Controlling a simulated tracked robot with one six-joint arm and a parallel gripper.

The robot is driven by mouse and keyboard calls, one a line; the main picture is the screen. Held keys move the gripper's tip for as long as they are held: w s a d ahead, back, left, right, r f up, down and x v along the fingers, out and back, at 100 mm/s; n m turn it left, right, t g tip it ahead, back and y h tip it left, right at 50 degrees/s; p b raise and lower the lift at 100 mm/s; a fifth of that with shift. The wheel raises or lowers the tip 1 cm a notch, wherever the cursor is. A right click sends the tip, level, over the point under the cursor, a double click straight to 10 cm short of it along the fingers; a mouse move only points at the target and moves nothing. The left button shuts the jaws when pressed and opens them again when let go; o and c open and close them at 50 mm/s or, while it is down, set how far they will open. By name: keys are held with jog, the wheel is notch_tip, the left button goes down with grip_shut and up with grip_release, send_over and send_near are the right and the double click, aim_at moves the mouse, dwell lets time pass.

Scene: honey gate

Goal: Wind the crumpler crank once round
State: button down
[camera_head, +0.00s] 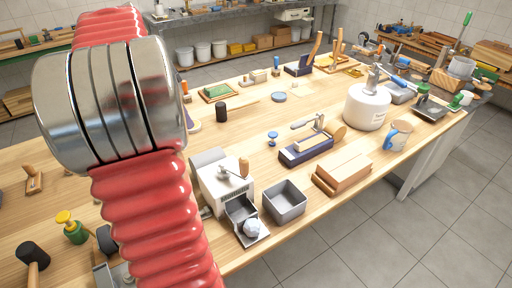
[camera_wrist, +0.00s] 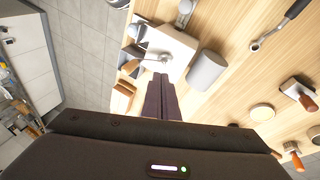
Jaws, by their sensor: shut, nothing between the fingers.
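The crumpler is a white box (camera_head: 223,188) near the front edge of the bench, with a crank on top ending in a wooden handle (camera_head: 244,167). In the wrist view the white box (camera_wrist: 172,50) shows from above, and the wooden crank handle (camera_wrist: 130,66) sticks out to its left. My gripper (camera_wrist: 161,78) is shut and empty, its dark fingers together. The fingertips appear just below the box in that view, apart from the handle; their height above it is unclear. The head view does not show my gripper.
A grey roll (camera_wrist: 207,71) sits beside the crumpler. A crumpled ball (camera_head: 252,228) lies in front of it. A grey open bin (camera_head: 285,203), wooden blocks (camera_head: 343,175) and a blue-based tool (camera_head: 305,152) stand to the right. My red arm covers the bench's left part.

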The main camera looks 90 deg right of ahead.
jog(key=w+a+n+t+h, duration=0.1)
jog(key=w+a+n+t, duration=0.1)
jog(key=w+a+n, duration=0.75)
jog(key=w+a+n+t+h, duration=0.2)
jog(key=w+a+n+t, duration=0.3)
jog(key=a, duration=0.8)
jog(key=a+f+n+t+y, duration=0.1)
jog(key=a+f+n, duration=0.1)
jog(key=a, duration=0.5)
jog(key=a+f+n+t, duration=0.1)
jog(key=a+f+n, duration=0.1)
jog(key=a+n, duration=0.3)
jog(key=a+f+n+t+y, duration=0.1)
jog(key=a+n, duration=0.3)
jog(key=a, duration=0.7)
jog(key=shift+s+f+y, duration=0.3)
jog(key=shift+f, duration=0.25)
jog(key=shift+a, duration=0.15)
